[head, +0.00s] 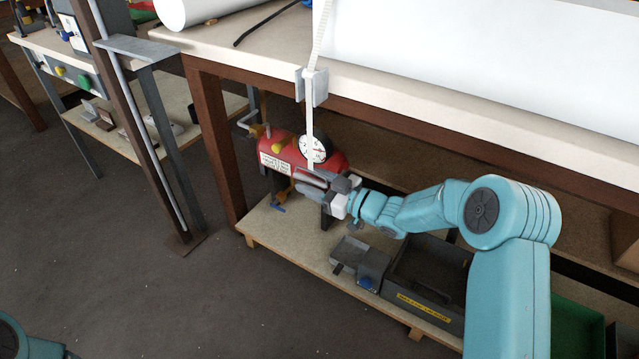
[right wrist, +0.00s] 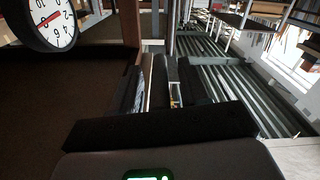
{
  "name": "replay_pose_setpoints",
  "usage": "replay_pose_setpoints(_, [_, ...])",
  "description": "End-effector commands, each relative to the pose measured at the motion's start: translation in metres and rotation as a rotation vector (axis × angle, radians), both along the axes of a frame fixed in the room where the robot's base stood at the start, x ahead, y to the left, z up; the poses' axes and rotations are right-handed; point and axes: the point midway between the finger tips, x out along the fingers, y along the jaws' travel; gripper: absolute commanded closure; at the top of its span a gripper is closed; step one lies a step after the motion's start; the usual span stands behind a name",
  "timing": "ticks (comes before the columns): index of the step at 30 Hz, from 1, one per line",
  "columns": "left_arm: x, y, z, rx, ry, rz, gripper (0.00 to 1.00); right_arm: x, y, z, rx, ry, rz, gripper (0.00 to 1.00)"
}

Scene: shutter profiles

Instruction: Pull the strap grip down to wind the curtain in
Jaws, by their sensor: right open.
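A white strap (head: 309,125) hangs down through a grey guide bracket (head: 313,88) at the table's front edge. Its lower end reaches my right gripper (head: 310,181), which is open below the table. I cannot make out the strap grip clearly; the gripper covers the strap's lower end, and I cannot tell whether the grip lies between the fingers. The right wrist view shows the dark fingers (right wrist: 161,88) apart, with narrow light strips between them that I cannot identify. The white curtain (head: 490,45) lies over the table top. My left gripper is out of view.
A red tank (head: 270,158) with a round gauge (head: 315,147) stands on the lower shelf close behind the strap. The gauge also shows in the right wrist view (right wrist: 45,22). A dark bin (head: 425,275) is on the shelf. A brown post (head: 140,125) stands left; the floor there is clear.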

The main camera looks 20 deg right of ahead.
Motion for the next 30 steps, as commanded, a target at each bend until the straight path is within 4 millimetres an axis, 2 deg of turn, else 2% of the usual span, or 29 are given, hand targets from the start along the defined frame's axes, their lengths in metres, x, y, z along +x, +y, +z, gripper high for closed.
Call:
replay_pose_setpoints(5, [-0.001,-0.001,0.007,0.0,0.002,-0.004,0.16,-0.016,-0.014,0.003,0.0,0.002,-0.003,0.56])
replay_pose_setpoints(15, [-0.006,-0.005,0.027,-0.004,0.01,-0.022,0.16,-0.086,-0.069,0.003,0.001,0.003,-0.005,0.56])
replay_pose_setpoints(19, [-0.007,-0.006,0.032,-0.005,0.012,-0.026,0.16,-0.107,-0.085,0.002,-0.001,0.002,-0.005,0.56])
replay_pose_setpoints(24, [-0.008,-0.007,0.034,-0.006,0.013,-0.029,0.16,-0.124,-0.097,0.001,0.0,0.002,-0.002,0.56])
replay_pose_setpoints(30, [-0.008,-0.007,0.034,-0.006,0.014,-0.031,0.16,-0.129,-0.1,0.0,-0.001,0.001,0.0,0.56])
